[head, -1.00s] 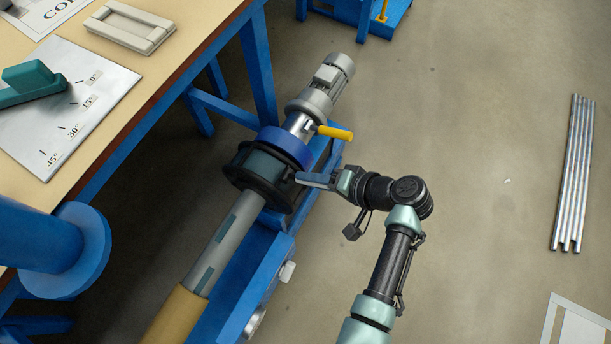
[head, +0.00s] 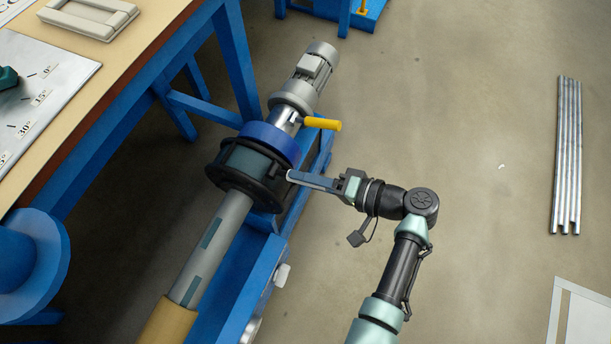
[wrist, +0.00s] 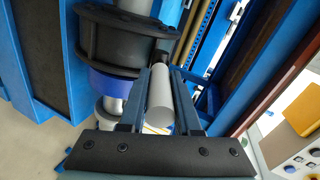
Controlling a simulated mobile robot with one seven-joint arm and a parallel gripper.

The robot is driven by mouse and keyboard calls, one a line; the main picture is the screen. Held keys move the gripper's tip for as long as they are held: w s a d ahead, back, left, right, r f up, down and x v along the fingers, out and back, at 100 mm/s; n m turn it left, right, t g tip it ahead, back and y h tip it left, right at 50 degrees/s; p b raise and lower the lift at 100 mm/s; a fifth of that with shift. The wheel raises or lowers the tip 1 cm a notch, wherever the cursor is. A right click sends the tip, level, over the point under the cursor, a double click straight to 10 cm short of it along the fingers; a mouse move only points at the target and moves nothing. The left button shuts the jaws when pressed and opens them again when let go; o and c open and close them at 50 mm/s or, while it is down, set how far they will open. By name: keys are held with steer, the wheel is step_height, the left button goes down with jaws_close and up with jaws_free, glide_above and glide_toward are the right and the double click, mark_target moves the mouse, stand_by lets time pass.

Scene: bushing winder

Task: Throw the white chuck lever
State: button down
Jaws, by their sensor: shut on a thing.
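The white chuck lever (wrist: 160,100) shows in the wrist view as a pale cylinder between my two fingers, pointing toward the camera. My gripper (wrist: 160,78) is shut on it, a finger on each side. The lever's far end meets a dark part beside the black chuck flange (wrist: 120,45). In the head view my gripper (head: 291,175) reaches in from the right, its fingertips at the right edge of the black chuck (head: 247,172). The lever is hidden by the fingers there.
A yellow handle (head: 322,123) sticks out beyond the blue ring (head: 270,142). The grey motor (head: 312,72) is at the far end. A white knob (head: 283,275) sits on the blue bed. A workbench (head: 110,110) stands left. Open floor lies right, before metal bars (head: 567,155).

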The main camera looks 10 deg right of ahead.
steer(key=c, duration=0.6)
jaws_free()
steer(key=p+v, duration=0.1)
steer(key=v, duration=1.2)
steer(key=shift+f, duration=0.1)
